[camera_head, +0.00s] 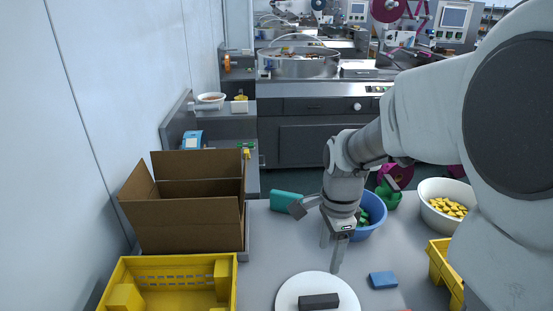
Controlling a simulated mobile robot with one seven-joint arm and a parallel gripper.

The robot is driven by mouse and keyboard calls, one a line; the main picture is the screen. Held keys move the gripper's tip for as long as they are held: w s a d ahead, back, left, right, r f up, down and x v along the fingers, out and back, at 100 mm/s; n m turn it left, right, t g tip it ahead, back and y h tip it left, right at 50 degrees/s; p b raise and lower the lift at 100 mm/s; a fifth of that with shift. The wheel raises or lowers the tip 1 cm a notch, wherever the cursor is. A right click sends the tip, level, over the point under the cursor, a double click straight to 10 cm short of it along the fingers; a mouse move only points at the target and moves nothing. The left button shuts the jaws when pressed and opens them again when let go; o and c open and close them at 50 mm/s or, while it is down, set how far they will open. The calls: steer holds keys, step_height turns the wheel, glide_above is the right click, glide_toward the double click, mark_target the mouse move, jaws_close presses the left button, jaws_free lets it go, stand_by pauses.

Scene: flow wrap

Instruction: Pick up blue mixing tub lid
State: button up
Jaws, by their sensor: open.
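A round white disc (287,297) with a dark bar-shaped handle (318,301) on top lies on the grey table at the bottom of the view. It looks like the lid, though it is not blue; its near edge is cut off by the frame. A blue tub (374,224) with green contents stands behind and right of my gripper, partly hidden by my arm. My gripper (331,258) points down, open, with nothing seen between its fingers. In the picture its fingers are just above the disc's far edge; the exact height gap cannot be told.
An open cardboard box (188,224) and a yellow crate (180,260) stand at left. A teal block (286,201) and a blue block (382,280) lie on the table (260,250). At right are a white bowl of yellow pieces (445,206) and another yellow crate (438,266).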

steer(key=f+m, duration=0.1)
steer(key=f, duration=0.1)
steer(key=b, duration=0.2)
glide_above(319, 299)
steer(key=f, duration=1.1)
steer(key=shift+d, duration=0.25)
steer(key=shift+w+a+f+b, duration=0.15)
steer(key=shift+f+b, duration=0.2)
steer(key=shift+f, duration=1.2)
steer(key=shift+s+a+f+b, duration=0.1)
steer(key=shift+f+b, duration=0.2)
steer(key=shift+f, duration=1.2)
steer(key=shift+f, duration=0.15)
steer(key=shift+c, duration=0.3)
jaws_close()
